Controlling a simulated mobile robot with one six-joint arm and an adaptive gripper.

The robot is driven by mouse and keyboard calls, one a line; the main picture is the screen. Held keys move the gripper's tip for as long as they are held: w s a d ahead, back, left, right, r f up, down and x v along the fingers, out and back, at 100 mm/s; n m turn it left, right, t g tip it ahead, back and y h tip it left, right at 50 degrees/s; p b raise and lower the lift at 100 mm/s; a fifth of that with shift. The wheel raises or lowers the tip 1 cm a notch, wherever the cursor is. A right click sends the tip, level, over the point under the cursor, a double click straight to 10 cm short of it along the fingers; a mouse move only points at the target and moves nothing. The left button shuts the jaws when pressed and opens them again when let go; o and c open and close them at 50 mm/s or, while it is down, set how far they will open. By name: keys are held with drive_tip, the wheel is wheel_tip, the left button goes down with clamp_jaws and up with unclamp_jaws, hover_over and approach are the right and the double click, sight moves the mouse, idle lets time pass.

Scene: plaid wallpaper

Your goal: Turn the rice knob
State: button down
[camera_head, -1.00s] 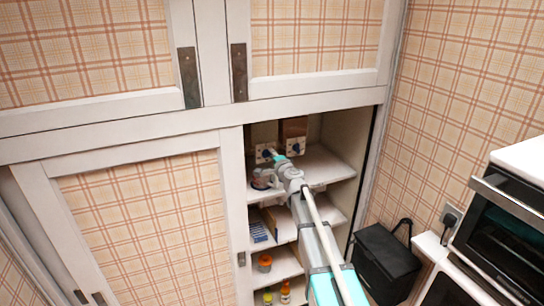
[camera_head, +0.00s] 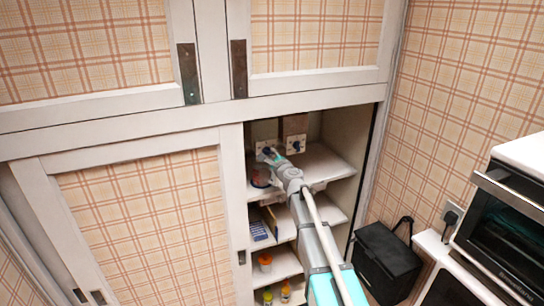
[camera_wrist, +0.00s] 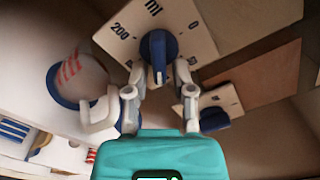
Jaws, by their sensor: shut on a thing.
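Two white dial plates with blue knobs are on the back wall of the open cabinet. The left blue knob (camera_head: 267,151) shows large in the wrist view (camera_wrist: 158,46), on a plate marked "ml", "200" and "0". My gripper (camera_wrist: 160,76) has its fingers on either side of this knob's lower part and is shut on it. In the head view my gripper (camera_head: 271,156) reaches the left plate. The other blue knob (camera_wrist: 214,119) is apart from my fingers, at the right plate (camera_head: 296,144). I cannot read which knob is for rice.
A white-and-blue mug-like container with red marks (camera_wrist: 78,77) is beside my left finger. Below are shelves with books (camera_head: 257,226) and small bottles (camera_head: 285,291). The cabinet frame closely borders my arm. A black bag (camera_head: 384,262) and an oven (camera_head: 502,225) stand right.

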idle(0.3)
drive_tip(key=c, duration=0.7)
unclamp_jaws()
drive_tip(key=shift+s, duration=0.1)
drive_tip(key=v, duration=1.2)
